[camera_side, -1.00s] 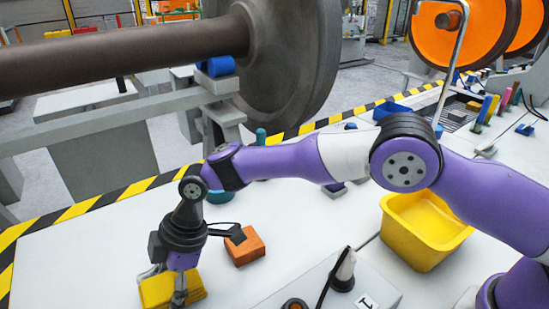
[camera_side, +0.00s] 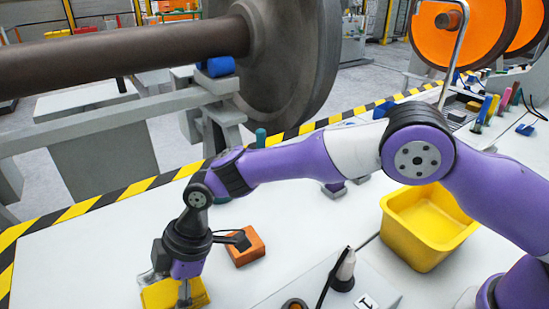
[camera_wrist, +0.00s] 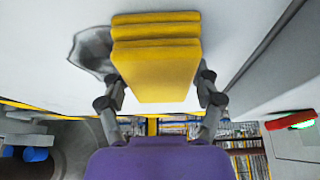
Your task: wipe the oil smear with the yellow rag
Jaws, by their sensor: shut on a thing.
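The yellow rag (camera_side: 158,294) is a thick folded pad at the lower left of the white table in the side view. My gripper (camera_side: 184,297) points down and is shut on it. In the wrist view the rag (camera_wrist: 156,72) sits between the two fingers of my gripper (camera_wrist: 160,97). The oil smear (camera_wrist: 88,50) shows there as a grey, irregular patch on the white surface, at the rag's left edge and partly hidden by it. Whether the rag touches the surface is hard to tell.
An orange block (camera_side: 246,247) lies just right of my gripper. A grey control box (camera_side: 325,290) with a dark-and-white knob stands further right, and an empty yellow bin (camera_side: 425,225) beyond. Striped edging (camera_side: 90,205) marks the table's far edge, with the large wheelset (camera_side: 285,60) behind.

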